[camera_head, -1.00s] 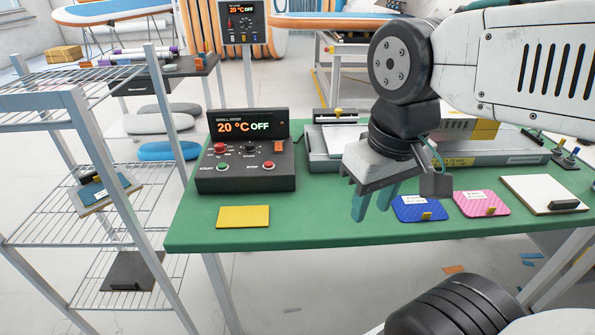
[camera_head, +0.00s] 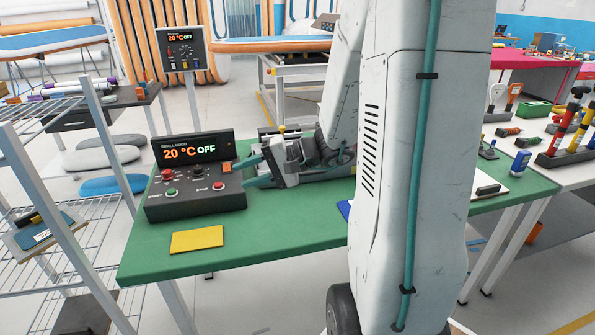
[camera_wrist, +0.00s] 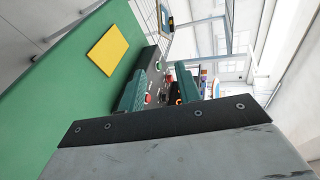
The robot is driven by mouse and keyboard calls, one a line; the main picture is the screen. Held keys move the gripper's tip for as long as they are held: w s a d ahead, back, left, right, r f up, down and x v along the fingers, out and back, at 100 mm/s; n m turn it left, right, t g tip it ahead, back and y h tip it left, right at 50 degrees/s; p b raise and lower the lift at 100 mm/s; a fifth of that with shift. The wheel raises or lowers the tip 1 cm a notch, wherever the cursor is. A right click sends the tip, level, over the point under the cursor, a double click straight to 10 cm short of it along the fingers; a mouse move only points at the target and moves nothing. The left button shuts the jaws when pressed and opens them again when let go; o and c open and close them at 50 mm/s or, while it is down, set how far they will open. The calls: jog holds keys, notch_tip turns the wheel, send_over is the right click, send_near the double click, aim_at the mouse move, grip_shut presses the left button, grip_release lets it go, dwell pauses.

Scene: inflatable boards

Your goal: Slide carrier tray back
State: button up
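My gripper (camera_head: 252,172) is at the right side of the control box (camera_head: 195,198), its teal fingers pointing left toward it. In the wrist view the two fingers (camera_wrist: 160,88) stand apart with nothing held, and the box's buttons show between and beyond them. A grey metal unit with a tray-like bed (camera_head: 318,173) lies behind and right of my gripper, mostly hidden by my arm. A small yellow knob (camera_head: 281,129) shows at its back left. I cannot make out the carrier tray clearly or tell its position. The box display (camera_head: 191,152) reads 20 °C OFF.
A yellow pad (camera_head: 197,240) lies on the green table (camera_head: 262,237) in front of the box. A wire rack (camera_head: 60,210) stands at the left. My arm hides much of the table's right side. A white board (camera_head: 489,186) lies there.

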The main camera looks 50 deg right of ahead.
jog(key=w+d+f+m+t+h, duration=0.1)
jog(key=d+f+m+t+h, duration=0.15)
jog(key=d, duration=0.45)
jog(key=w+d+f+m+t+h, duration=0.1)
jog(key=d+f+m+t+h, duration=0.15)
jog(key=d, duration=0.45)
jog(key=m+h, duration=0.6)
jog(key=h, duration=0.1)
send_near(315, 173)
jog(key=w, duration=0.1)
jog(key=w+f, duration=0.1)
jog(key=w, duration=0.1)
jog(key=shift+a+t, duration=0.1)
jog(key=shift+t, duration=0.3)
jog(key=shift+w+d+f, duration=0.1)
jog(key=shift+d+f, duration=0.15)
jog(key=shift+d, duration=0.05)
jog(key=x, duration=0.7)
jog(key=shift+w+d, duration=0.1)
jog(key=shift+w, duration=0.05)
grip_shut()
